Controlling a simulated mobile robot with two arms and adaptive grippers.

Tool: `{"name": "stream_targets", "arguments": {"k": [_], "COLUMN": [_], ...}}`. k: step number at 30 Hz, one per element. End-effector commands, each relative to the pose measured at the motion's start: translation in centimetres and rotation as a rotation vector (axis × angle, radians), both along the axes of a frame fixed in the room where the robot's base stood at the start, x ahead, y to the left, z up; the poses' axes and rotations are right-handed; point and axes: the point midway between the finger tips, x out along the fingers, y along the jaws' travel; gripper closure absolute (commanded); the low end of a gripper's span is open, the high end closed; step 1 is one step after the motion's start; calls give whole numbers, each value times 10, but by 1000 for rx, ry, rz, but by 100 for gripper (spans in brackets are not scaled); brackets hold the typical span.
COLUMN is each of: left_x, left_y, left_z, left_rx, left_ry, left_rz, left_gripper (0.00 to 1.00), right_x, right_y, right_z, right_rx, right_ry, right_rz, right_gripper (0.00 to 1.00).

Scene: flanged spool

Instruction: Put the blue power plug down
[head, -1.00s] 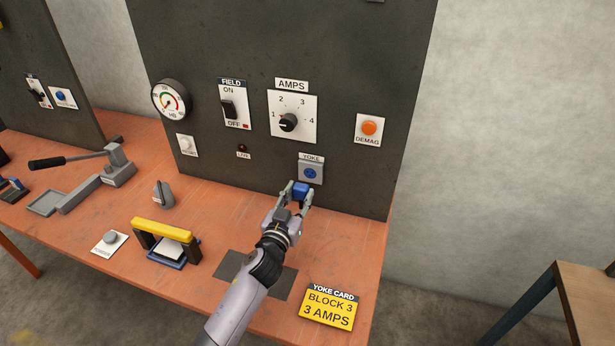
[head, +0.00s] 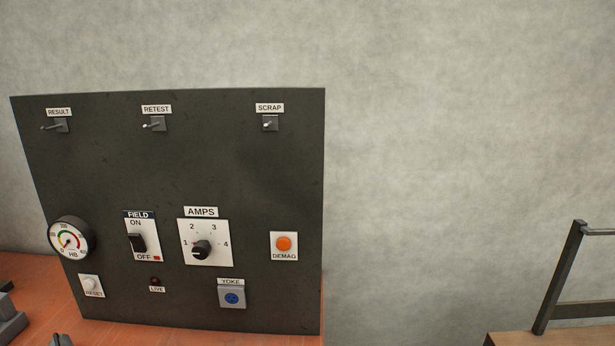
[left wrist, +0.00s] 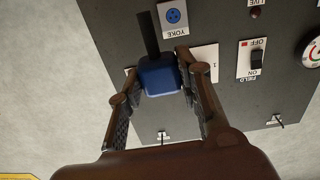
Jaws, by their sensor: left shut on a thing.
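The blue power plug (left wrist: 158,78) shows in the left wrist view, with a dark rod-like piece running up from it. My left gripper (left wrist: 160,72) is shut on the plug, one finger on each side. The blue YOKE socket (head: 232,298) is on the lower right of the panel in the head view. It also shows in the left wrist view (left wrist: 173,15), upside down, apart from the plug. The plug and my left gripper are out of the head view. My right gripper is in neither view.
The dark panel (head: 110,180) carries an AMPS dial (head: 201,250), a FIELD switch (head: 138,241) and an orange DEMAG button (head: 284,243). Only a strip of the orange bench (head: 25,268) shows. A wooden-topped stand (head: 560,338) is at the lower right.

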Motion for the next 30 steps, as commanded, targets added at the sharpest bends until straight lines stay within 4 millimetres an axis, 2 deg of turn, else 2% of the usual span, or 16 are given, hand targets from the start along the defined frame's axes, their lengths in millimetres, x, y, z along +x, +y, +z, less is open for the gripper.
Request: {"name": "stream_targets", "arguments": {"k": [1, 6, 11, 15, 23, 30], "left_x": [-18, -60, -81, -88, -87, -82], "left_y": [2, 8, 13, 15, 15, 4], "left_z": [6, 30, 46, 51, 52, 56], "left_rx": [-1, 9, 18, 21, 22, 25], "left_ry": [3, 1, 0, -1, -2, -8], "left_rz": [8, 29, 45, 50, 47, -23], "left_gripper": [100, 100, 100, 100, 100, 100], "right_x": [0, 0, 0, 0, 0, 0], "right_y": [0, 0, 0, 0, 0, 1], "right_z": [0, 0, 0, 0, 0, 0], "right_rx": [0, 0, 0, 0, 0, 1], "right_ry": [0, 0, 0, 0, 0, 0], "right_rz": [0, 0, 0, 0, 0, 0], "right_gripper": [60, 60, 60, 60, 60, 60]}}
